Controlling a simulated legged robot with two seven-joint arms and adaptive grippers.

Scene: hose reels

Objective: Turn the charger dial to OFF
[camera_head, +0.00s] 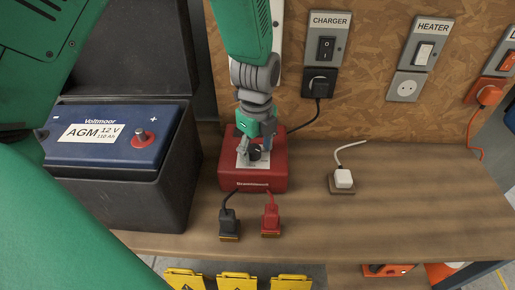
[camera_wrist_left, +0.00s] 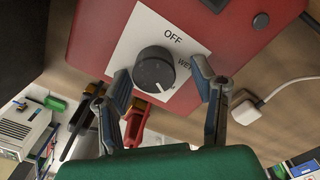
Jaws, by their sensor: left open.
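The red charger (camera_head: 280,178) sits on the wooden bench, with a white label plate on its face. Its round black dial (camera_head: 254,153) shows between my fingers. In the left wrist view the dial (camera_wrist_left: 153,66) has a white pointer mark at its lower right edge, turned away from the printed OFF (camera_wrist_left: 173,38). A label beginning "WE" is partly hidden by a finger. My left gripper (camera_head: 254,149) is over the charger, and in the left wrist view its fingers (camera_wrist_left: 161,71) are open on either side of the dial, with visible gaps. My right gripper is not in view.
A blue battery (camera_head: 115,140) in a black box stands left of the charger. Black (camera_head: 229,222) and red (camera_head: 270,219) clamps lie in front. A white plug (camera_head: 343,178) lies to the right. The board behind carries a charger switch (camera_head: 326,48) and heater switch (camera_head: 424,53).

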